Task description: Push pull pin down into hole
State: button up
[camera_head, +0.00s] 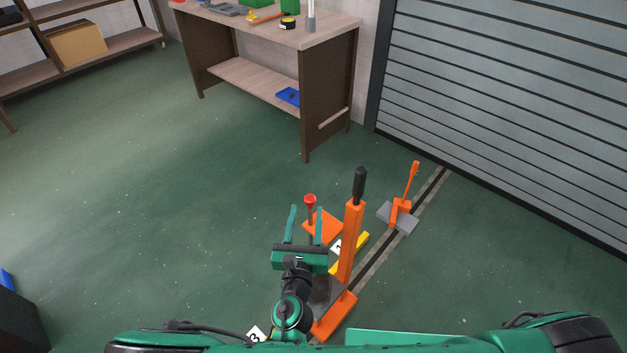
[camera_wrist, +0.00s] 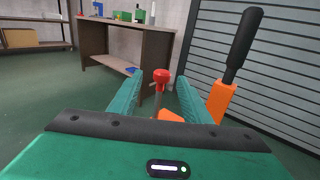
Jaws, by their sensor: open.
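The pull pin (camera_head: 310,200) has a red knob on a dark shaft and stands upright at an orange bracket (camera_head: 325,226). In the wrist view its red knob (camera_wrist: 161,76) shows between my two fingers, apart from both. My gripper (camera_head: 306,210) is open, with its green fingers on either side of the pin. The gripper body hides the lower part of the pin, and I cannot see the hole.
An orange lever with a black handle (camera_head: 359,187) rises close to the right of my gripper. Another orange lever (camera_head: 411,185) stands on a grey plate beyond. A workbench (camera_head: 330,90) is behind. A shutter (camera_head: 500,90) closes the right side. Floor at left is clear.

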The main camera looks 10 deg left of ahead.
jog(key=w, duration=1)
jog(key=shift+w+d, duration=0.2)
jog(key=shift+w, duration=0.05)
